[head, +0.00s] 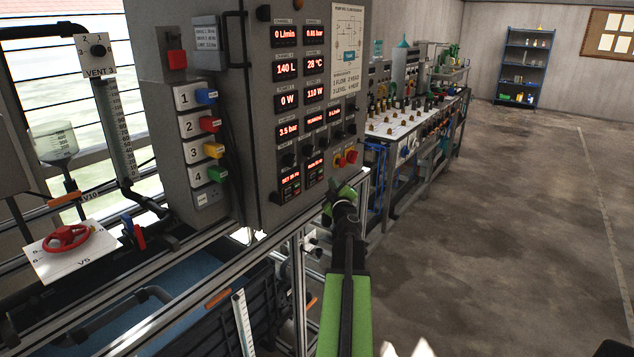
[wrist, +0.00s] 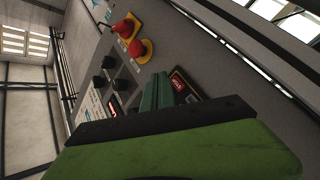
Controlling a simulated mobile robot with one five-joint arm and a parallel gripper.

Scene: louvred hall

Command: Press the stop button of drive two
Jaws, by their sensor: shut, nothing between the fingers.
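Two small dark drive units with red displays sit low on the grey control panel in the head view, a left one (head: 290,187) and a right one (head: 316,171). Small green and red marks show below their displays; their labels are too small to read. My gripper (head: 341,195) is in front of the panel's lower right corner. In the wrist view my gripper (wrist: 156,93) is shut and empty. One drive unit (wrist: 184,87) shows just right of its fingertips; I cannot tell which, and its lower part is hidden. I cannot tell whether the fingertips touch the panel.
Two red buttons on yellow bases (wrist: 138,48) are close to my fingertips; they also show in the head view (head: 346,159). Black knobs (wrist: 108,62) sit beside them. A long workbench (head: 395,132) stands behind. The floor (head: 520,220) at right is clear.

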